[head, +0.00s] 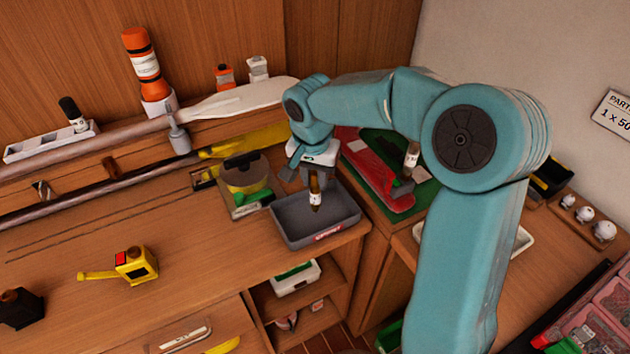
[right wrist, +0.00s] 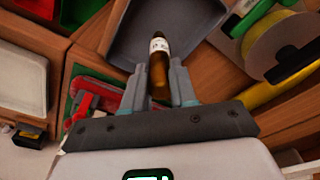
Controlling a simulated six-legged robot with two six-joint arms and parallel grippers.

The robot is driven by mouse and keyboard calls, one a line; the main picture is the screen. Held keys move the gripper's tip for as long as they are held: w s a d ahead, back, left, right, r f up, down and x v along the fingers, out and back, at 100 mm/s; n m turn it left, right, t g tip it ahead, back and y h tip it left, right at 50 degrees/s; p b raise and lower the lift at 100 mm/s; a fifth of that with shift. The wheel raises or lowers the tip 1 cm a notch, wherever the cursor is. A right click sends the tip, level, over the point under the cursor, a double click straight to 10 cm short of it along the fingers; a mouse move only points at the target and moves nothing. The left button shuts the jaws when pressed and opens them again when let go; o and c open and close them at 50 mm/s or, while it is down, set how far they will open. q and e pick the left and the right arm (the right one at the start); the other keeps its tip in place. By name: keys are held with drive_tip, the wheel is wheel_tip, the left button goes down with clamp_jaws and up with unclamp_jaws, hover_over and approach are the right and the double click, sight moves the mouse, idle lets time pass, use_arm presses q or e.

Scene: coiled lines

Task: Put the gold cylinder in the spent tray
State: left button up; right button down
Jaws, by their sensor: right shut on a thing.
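The gold cylinder (head: 315,193), dark amber with a white label, is upright between the fingers of my right gripper (head: 314,180). That gripper is shut on it. A grey tray (head: 285,236) with a red and white label on its front lies directly below, at the corner of the bench; I cannot read the label. The cylinder hangs over the tray's inside, and I cannot tell if its lower end touches the floor. In the right wrist view the cylinder (right wrist: 159,62) shows between both fingertips (right wrist: 158,80), with the tray (right wrist: 205,22) behind it. My left gripper is not in view.
A spool (head: 245,178) stands left of the tray. To the right, a red holder (head: 372,175) lies on a green mat with a similar labelled cylinder (head: 412,157). A yellow tape measure (head: 135,265) lies on the bench front left. An orange bottle (head: 147,68) stands behind.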

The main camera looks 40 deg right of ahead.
drive_tip(key=shift+w+f, duration=0.15)
drive_tip(key=shift+f, duration=0.75)
drive_tip(key=shift+r, duration=0.1)
drive_tip(key=shift+f+b, duration=0.25)
drive_tip(key=shift+b, duration=0.05)
drive_tip(key=c, duration=0.9)
unclamp_jaws()
drive_tip(key=shift+r, duration=0.1)
